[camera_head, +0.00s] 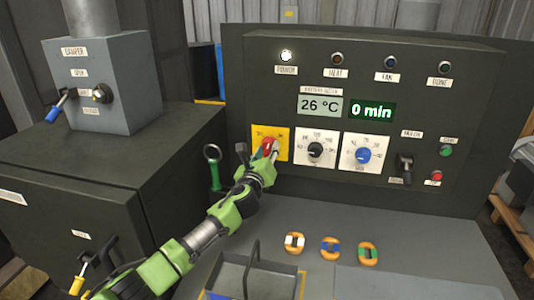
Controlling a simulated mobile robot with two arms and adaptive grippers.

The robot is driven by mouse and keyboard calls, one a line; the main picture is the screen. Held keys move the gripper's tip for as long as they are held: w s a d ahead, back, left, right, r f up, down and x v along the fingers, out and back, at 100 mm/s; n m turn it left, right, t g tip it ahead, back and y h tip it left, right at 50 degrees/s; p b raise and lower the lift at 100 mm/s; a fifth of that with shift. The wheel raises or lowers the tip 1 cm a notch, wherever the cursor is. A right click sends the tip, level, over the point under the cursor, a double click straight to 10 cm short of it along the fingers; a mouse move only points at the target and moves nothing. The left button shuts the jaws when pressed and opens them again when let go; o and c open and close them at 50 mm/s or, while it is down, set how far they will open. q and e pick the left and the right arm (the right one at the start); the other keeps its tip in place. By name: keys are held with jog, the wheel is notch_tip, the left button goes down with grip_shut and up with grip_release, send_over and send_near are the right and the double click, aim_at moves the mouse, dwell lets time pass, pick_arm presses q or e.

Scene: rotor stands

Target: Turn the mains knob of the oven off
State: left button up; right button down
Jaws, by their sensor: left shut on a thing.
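The mains knob (268,146) is red and sits on a yellow plate (284,136) at the left of the oven's dark control panel (400,115). My left gripper (268,153) is at the knob, shut on it, and hides part of it and of the plate. The plate's labels are too small to read. The power lamp (286,56) above is lit white. The displays read 26 °C (320,105) and 0 min (371,111). My right gripper is not in view.
Two more dials, black (315,149) and blue (363,155), sit right of the mains knob. A tray (258,277) with a handle and several orange rings (330,248) lie on the grey bench. A damper box (104,82) stands at left.

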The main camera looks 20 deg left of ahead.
pick_arm(q)
jog(key=n+b, duration=0.1)
jog(key=n, duration=0.4)
jog(key=shift+f+n, duration=0.1)
jog(key=shift+n, duration=0.2)
jog(key=n+b, duration=0.1)
jog(key=n, duration=0.4)
jog(key=shift+n+b, duration=0.3)
jog(key=shift+b, duration=0.05)
jog(key=o, duration=1.1)
jog(key=s+d, duration=0.1)
jog(key=s, duration=1.1)
jog(key=shift+d, duration=0.25)
